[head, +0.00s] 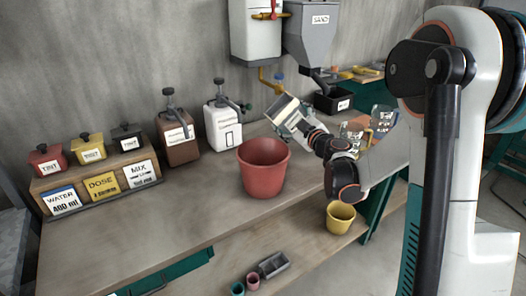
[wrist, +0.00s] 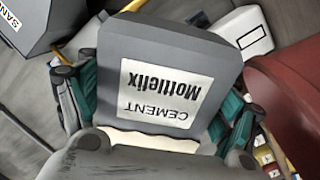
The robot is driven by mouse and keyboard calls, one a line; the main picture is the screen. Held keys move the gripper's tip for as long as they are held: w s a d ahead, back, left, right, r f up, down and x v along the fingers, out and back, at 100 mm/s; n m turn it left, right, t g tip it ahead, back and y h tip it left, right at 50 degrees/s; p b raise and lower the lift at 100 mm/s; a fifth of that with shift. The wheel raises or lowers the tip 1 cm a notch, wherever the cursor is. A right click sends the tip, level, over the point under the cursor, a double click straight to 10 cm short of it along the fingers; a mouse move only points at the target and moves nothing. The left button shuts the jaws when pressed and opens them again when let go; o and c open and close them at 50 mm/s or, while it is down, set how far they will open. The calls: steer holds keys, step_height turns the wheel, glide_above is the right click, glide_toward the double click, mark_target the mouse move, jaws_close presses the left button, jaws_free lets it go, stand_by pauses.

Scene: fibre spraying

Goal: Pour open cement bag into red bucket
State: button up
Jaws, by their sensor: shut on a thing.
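The cement bag (wrist: 170,55), grey with a white label reading CEMENT Mottelix, is held in my gripper (wrist: 155,105), whose teal-padded fingers press on both its sides in the wrist view. In the head view my gripper (head: 298,124) holds the bag (head: 282,108) tilted above the workbench, right of and above the red bucket. The red bucket (head: 264,172) stands upright on the bench, and its visible inside looks empty. It also shows at the right edge of the wrist view (wrist: 285,95). Whether anything leaves the bag cannot be seen.
A white jug (head: 222,128) and a brown jug (head: 178,138) stand behind the bucket. A sand hopper (head: 312,35) hangs above a black tray (head: 333,102). A yellow bucket (head: 341,217) sits on the lower shelf. The bench front left (head: 150,235) is clear.

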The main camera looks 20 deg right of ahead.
mark_target(285, 121)
steer(key=shift+f+n, duration=0.2)
steer(key=shift+n, duration=1.1)
stand_by(0.4)
steer(key=shift+a+r+n+p, duration=0.1)
steer(key=shift+r+n+p, duration=0.55)
steer(key=shift+n+p, duration=0.25)
stand_by(0.3)
steer(key=shift+a+f+n, duration=0.1)
steer(key=shift+f+n, duration=0.05)
steer(key=shift+n, duration=0.65)
stand_by(0.5)
steer(key=shift+s+a+f+n+b, duration=0.1)
steer(key=shift+a+n+b, duration=0.1)
steer(key=shift+a+n, duration=0.35)
steer(key=shift+s+a+f+n+b, duration=0.1)
steer(key=shift+a+n+b, duration=0.05)
steer(key=shift+a+n, duration=0.35)
stand_by(0.3)
steer(key=shift+a+r+n, duration=0.3)
steer(key=shift+r+n, duration=0.2)
steer(key=shift+n, duration=0.25)
stand_by(0.6)
steer(key=shift+s+a+f+n, duration=0.2)
steer(key=shift+a+n, duration=0.1)
steer(key=shift+n, duration=0.4)
stand_by(0.4)
